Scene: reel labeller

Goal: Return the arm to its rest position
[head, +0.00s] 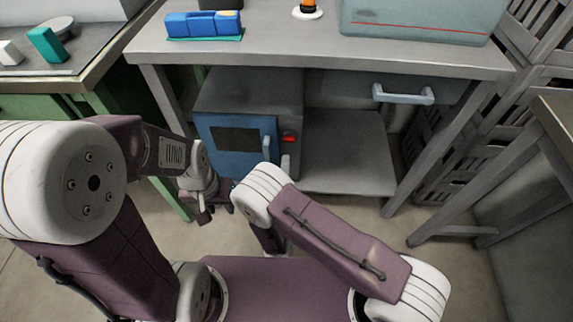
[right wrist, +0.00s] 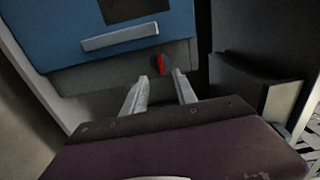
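My left gripper (head: 213,203) hangs low at the left, in front of the blue-doored cabinet and over the floor; whether its fingers are apart is too small to tell. My right arm (head: 335,235) reaches in from the lower right, bent at the elbow, and its gripper is hidden in the head view. In the right wrist view my right gripper (right wrist: 160,80) is open, with two pale fingers apart and nothing between them. It points toward the cabinet front, below the blue door (right wrist: 125,28) and near a red switch (right wrist: 161,64).
The cabinet (head: 247,95) with its blue door stands under the grey workbench (head: 290,48). A drawer handle (head: 403,95) juts out at the right. A blue item (head: 203,23) and a pale machine (head: 425,18) stand on the bench. A side table (head: 95,60) is at the left.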

